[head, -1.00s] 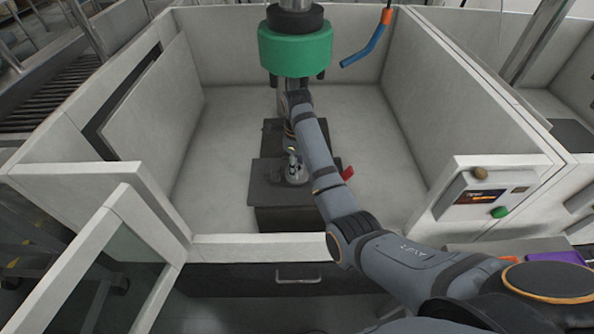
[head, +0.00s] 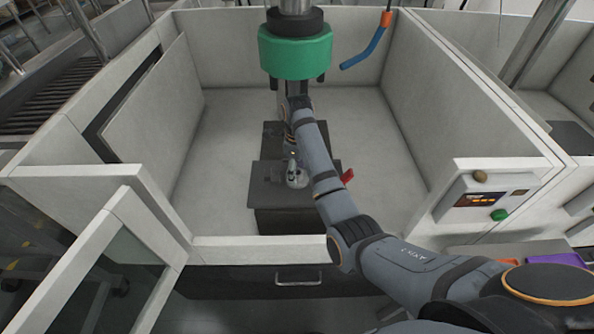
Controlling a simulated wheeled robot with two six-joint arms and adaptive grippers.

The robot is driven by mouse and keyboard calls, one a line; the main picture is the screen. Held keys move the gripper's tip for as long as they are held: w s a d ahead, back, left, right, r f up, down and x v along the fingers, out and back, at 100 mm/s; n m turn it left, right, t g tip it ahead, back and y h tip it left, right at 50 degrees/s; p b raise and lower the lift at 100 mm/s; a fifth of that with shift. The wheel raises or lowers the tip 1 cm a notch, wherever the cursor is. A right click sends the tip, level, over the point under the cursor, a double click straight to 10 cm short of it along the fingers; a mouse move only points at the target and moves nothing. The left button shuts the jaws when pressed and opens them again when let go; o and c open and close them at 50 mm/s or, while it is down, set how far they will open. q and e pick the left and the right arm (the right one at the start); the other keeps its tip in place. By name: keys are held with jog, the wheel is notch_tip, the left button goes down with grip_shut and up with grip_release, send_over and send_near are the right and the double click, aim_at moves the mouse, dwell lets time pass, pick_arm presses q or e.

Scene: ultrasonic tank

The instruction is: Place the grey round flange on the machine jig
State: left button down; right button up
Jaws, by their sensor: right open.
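The grey round flange (head: 297,179) sits on the flat top of the dark machine jig (head: 268,172), inside the pale tank. It shows as a round base with a narrower raised middle. My right gripper (head: 292,152) is open, just above and behind the flange. It is small here and partly hidden by my own forearm, so I cannot tell whether the fingers touch the flange. My left gripper is not in view.
A green cylindrical machine head (head: 295,52) hangs above the jig. A blue hose (head: 365,50) hangs to its right. Pale walls surround the tank floor (head: 222,190), which is clear around the jig. A control panel (head: 486,198) is at the right, and a glass door (head: 110,285) stands open front left.

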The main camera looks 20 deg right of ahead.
notch_tip(320, 180, up, 2)
jog(key=shift+r, duration=0.25)
notch_tip(320, 180, up, 9)
jog(key=p, duration=0.8)
jog(key=shift+r+p, duration=0.15)
jog(key=shift+p, duration=0.15)
